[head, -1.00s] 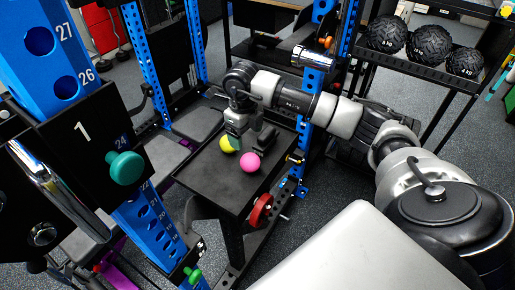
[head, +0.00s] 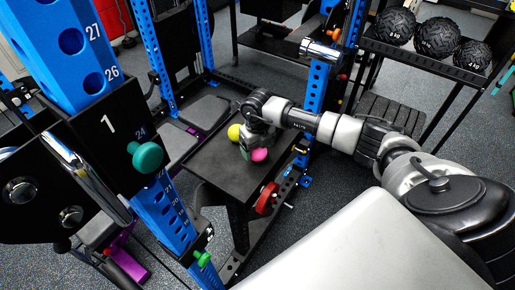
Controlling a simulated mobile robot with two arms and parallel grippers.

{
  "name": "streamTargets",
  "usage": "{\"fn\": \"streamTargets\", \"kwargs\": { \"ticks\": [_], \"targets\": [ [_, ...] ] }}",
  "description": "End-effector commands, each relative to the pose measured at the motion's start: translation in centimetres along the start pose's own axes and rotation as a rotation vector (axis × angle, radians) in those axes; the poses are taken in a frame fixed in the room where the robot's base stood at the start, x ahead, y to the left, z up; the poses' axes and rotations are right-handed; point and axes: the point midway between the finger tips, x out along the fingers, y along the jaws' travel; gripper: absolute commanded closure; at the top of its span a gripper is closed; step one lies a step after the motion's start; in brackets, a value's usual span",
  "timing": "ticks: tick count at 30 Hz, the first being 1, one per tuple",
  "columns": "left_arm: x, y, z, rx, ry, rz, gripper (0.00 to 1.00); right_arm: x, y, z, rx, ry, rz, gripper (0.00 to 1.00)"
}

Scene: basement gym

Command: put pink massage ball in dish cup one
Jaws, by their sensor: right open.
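The pink massage ball (head: 259,154) is on the dark tray-like bench (head: 213,162) in the middle of the head view, partly hidden by my right gripper. My right gripper (head: 256,149) points down right at the ball, with its jaws open; whether a finger touches the ball is too small to tell. A yellow ball (head: 234,132) lies just left of the gripper on the same bench. I cannot make out a dish cup for certain. My left gripper is out of view.
A black panel marked 1 (head: 97,150) with a green knob (head: 146,157) stands on a blue rack at the left. A blue upright (head: 316,98) rises behind the bench, near my right arm. Black textured balls (head: 437,37) sit on a shelf at the upper right.

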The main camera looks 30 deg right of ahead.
Motion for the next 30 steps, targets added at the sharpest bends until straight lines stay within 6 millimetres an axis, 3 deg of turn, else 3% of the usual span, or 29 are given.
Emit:
{"fn": "streamTargets", "kwargs": {
  "ticks": [10, 18, 30],
  "targets": [
    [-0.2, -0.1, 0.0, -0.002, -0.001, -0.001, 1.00, 1.0, 0.0, 0.0, -0.002, 0.000, -0.001, 0.24],
    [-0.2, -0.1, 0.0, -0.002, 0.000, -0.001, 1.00, 1.0, 0.0, 0.0, -0.001, -0.001, 0.000, 0.65],
    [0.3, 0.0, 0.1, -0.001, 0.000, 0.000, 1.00, 0.0, -0.1, 0.1, -0.001, -0.004, 0.000, 0.67]
  ]
}}
